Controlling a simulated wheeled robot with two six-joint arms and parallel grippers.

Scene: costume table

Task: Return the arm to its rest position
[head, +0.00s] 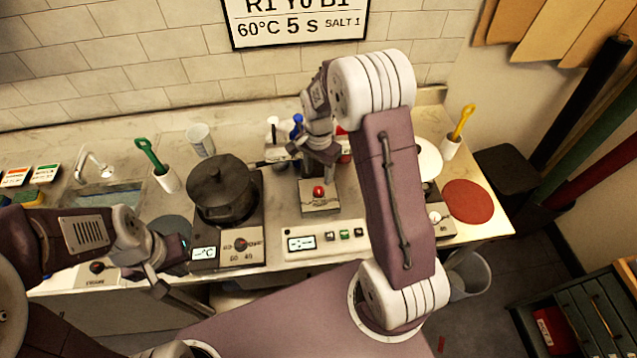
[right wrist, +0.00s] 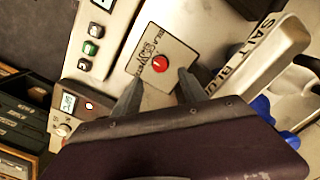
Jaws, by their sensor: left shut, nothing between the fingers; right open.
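My right arm reaches over the counter from the front. Its gripper (head: 322,160) points down above a metal plate (head: 318,207) with a red button (head: 319,191). In the right wrist view the open fingers (right wrist: 158,93) frame the space before the red button (right wrist: 159,64), with nothing between them. They appear apart from the plate (right wrist: 136,66). My left gripper (head: 203,312) is low at the left, in front of the counter's front edge, shut and empty. My right arm hides part of the counter's right side.
A black pot (head: 220,190) stands on a hotplate left of the button plate. A control box (head: 325,239) with small buttons sits in front. A bin (head: 470,275) stands on the floor.

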